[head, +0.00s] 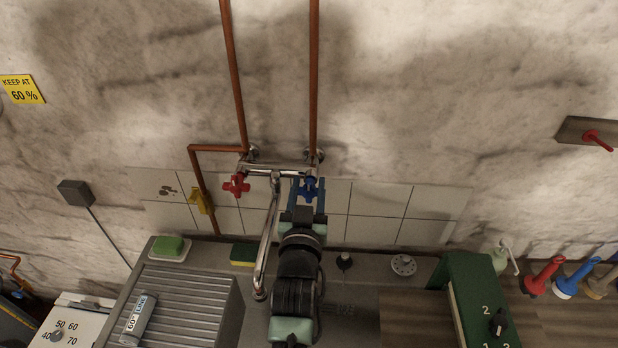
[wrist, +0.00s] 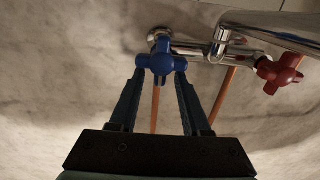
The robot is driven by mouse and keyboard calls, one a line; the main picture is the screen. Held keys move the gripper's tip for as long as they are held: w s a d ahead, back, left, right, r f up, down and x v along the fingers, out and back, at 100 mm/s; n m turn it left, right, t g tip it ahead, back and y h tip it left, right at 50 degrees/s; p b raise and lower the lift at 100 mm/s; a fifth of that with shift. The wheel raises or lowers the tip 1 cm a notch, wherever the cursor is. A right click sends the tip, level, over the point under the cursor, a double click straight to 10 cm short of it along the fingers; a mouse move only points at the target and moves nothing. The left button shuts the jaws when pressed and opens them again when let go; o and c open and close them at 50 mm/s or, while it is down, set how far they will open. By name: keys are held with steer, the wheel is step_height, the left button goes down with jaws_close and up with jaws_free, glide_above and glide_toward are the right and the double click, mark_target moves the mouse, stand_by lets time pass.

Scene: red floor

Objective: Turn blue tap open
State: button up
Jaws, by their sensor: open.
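The blue tap (head: 310,186) is a cross-shaped knob at the right end of a chrome mixer on the wall. In the wrist view the blue tap (wrist: 161,65) sits between the tips of my gripper (wrist: 158,80). My gripper (head: 308,200) reaches up to it from below with its two blue fingers apart, one on each side of the knob. I cannot tell whether the fingers touch it. The red tap (head: 236,185) is at the mixer's left end, and it also shows at the right in the wrist view (wrist: 279,73).
The chrome spout (head: 268,240) hangs down just left of my arm. Copper pipes (head: 313,80) run up the wall. A yellow valve (head: 202,201) is at the left. Below are a ribbed drainer (head: 190,290), a green soap (head: 168,246) and a green box (head: 470,290).

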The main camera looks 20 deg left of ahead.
steer(key=shift+w+a, duration=0.2)
steer(key=shift+w, duration=0.4)
jaws_close()
